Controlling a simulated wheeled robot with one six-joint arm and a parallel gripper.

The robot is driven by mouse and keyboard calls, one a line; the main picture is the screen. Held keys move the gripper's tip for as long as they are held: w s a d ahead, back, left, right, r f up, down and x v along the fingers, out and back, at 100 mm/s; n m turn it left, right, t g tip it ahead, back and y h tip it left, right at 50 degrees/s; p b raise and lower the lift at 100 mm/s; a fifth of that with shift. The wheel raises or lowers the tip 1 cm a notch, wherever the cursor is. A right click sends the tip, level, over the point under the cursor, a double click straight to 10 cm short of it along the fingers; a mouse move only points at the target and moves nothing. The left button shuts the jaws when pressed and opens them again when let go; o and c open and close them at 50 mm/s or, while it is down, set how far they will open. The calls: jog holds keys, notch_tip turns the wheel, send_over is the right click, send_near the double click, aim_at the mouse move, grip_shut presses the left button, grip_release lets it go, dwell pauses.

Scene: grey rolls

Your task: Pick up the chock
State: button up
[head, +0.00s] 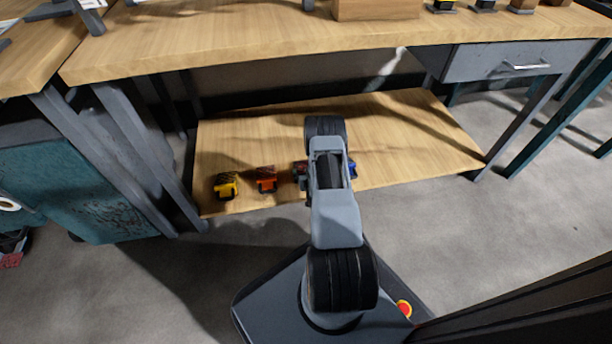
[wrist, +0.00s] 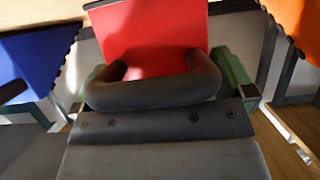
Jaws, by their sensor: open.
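A red chock (wrist: 155,40) with a thick black handle (wrist: 155,90) fills the middle of the wrist view. My gripper (wrist: 163,84) is open; what look like its green-sided jaws show at the two ends of the handle. I cannot tell whether they touch it. In the head view my arm hides the gripper and most of the red chock (head: 299,170). A blue chock (head: 352,169) peeks out right of the arm and shows at left in the wrist view (wrist: 35,65). An orange chock (head: 266,179) stands to the left and shows at right in the wrist view (wrist: 298,25).
The chocks stand along the front of a low wooden shelf (head: 420,130). A yellow chock (head: 227,186) is at its left end. The workbench top (head: 250,35) hangs above, with grey legs (head: 125,135) at left and a drawer (head: 500,62) at right. The shelf's right part is clear.

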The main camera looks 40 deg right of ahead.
jog(key=shift+w, duration=0.15)
jog(key=shift+c, duration=0.4)
jog(key=c, duration=0.9)
jog(key=shift+d, duration=0.1)
jog(key=shift+c, duration=0.2)
jog(key=shift+r, duration=0.1)
